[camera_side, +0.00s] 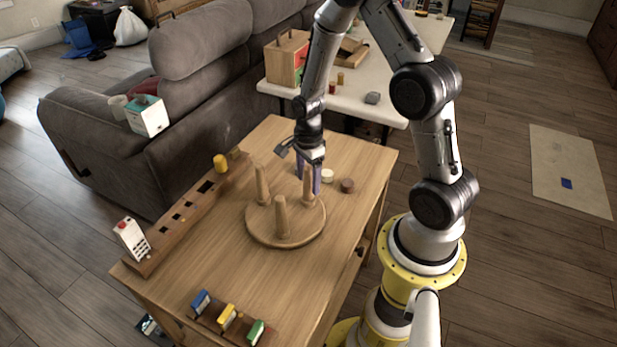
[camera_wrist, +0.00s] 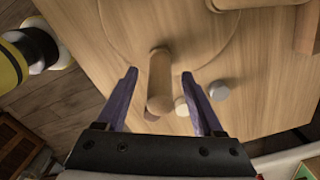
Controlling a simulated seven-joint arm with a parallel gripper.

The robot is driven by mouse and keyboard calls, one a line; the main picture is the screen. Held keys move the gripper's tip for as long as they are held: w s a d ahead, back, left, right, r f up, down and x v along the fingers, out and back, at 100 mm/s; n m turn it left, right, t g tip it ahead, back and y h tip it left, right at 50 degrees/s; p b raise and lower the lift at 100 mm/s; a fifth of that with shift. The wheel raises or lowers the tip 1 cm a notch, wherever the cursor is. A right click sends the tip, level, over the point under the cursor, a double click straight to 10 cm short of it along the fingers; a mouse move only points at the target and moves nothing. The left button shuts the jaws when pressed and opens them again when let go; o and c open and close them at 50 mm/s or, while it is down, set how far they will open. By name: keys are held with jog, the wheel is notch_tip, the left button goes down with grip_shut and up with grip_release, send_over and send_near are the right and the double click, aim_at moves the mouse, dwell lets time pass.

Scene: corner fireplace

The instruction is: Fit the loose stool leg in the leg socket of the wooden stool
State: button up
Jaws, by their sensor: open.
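The wooden stool (camera_side: 262,236) lies upside down on the table, its round seat flat and legs pointing up. Three legs stand on it: a left leg (camera_side: 262,185), a front leg (camera_side: 281,216) and a right leg (camera_side: 308,187). My gripper (camera_side: 309,183) is open and points down at the right leg, with a purple finger on each side of it. In the wrist view that leg (camera_wrist: 160,80) stands at the seat's edge (camera_wrist: 205,62) between my open fingers (camera_wrist: 159,74), with gaps on both sides. I cannot tell which leg is the loose one; the leg's base in its socket is hidden.
A white disc (camera_side: 327,175) and a dark disc (camera_side: 347,186) lie right of the stool. A wooden rail (camera_side: 187,215) runs along the table's left edge, near a yellow cylinder (camera_side: 220,162). A rack of small boxes (camera_side: 227,317) stands in front. The table between is clear.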

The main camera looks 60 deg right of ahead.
jog(key=shift+r, duration=0.1)
notch_tip(320, 180, up, 13)
jog(key=shift+r, duration=0.1)
jog(key=s+a+r+n+t, duration=0.2)
jog(key=a+r+n, duration=0.25)
jog(key=r, duration=0.25)
jog(key=s+a+r+n+t, duration=0.2)
jog(key=s+a+r+n, duration=0.1)
jog(key=a+r, duration=0.3)
jog(key=s+a+n+t, duration=0.1)
jog(key=s+a+n, duration=0.1)
jog(key=s+n, duration=0.8)
jog(key=n, duration=0.6)
jog(key=shift+r+t, duration=0.3)
jog(key=shift+r, duration=0.1)
